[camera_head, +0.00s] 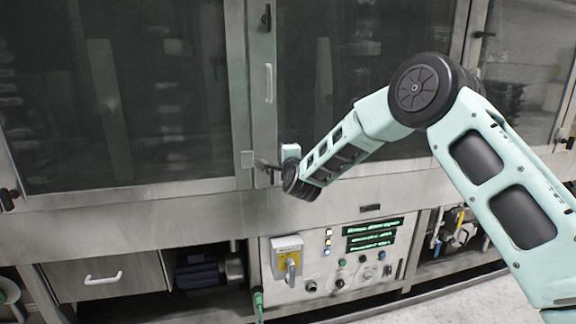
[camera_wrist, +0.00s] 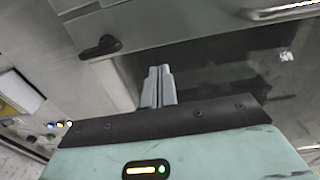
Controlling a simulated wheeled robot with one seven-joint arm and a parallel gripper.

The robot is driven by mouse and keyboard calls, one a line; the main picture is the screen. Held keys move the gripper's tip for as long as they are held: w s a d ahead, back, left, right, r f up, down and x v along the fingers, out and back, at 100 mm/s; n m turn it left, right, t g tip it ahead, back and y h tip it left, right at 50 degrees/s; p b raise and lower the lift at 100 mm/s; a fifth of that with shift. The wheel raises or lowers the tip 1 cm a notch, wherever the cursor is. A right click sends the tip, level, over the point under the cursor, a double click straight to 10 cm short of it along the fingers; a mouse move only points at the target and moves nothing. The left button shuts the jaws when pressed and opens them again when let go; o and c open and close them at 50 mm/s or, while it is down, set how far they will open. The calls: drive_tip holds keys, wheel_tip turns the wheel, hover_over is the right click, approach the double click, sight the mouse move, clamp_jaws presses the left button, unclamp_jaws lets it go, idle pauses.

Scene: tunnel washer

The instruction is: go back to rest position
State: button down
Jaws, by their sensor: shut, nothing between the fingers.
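My arm reaches in from the right in the head view, bent at the elbow. Whether the fingertips touch the washer front cannot be told.
The washer's left glass door (camera_head: 120,90) and middle glass door (camera_head: 355,70) look closed. A control panel (camera_head: 335,262) with green displays and a yellow-labelled switch box (camera_head: 288,257) sits below my gripper. A drawer (camera_head: 103,278) with a white handle is at lower left.

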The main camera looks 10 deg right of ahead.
drive_tip(key=s+a+f+n+g+y, duration=0.1)
drive_tip(key=s+a+n+g+y, duration=0.15)
drive_tip(key=s+a+n, duration=0.45)
drive_tip(key=s+a+n+g+y, duration=0.2)
drive_tip(key=s+a+g, duration=0.1)
drive_tip(key=s, duration=0.7)
drive_tip(key=s+a+f+n+g+y, duration=0.1)
drive_tip(key=s+a+n+g+y, duration=0.15)
drive_tip(key=s+a+n, duration=0.45)
drive_tip(key=s+d+f+n+g+h, duration=0.1)
drive_tip(key=s+d+n+g+h, duration=0.1)
drive_tip(key=s, duration=0.9)
drive_tip(key=s+d+f+n+g+h, duration=0.1)
drive_tip(key=s+d+n+g, duration=0.3)
drive_tip(key=s, duration=0.7)
drive_tip(key=s+d+f+n+g+h, duration=0.2)
drive_tip(key=s+d, duration=0.4)
drive_tip(key=s, duration=0.5)
drive_tip(key=shift+s+n+g+h+b, duration=0.3)
drive_tip(key=shift+n+g+h+b, duration=0.15)
drive_tip(key=shift+n+g, duration=0.45)
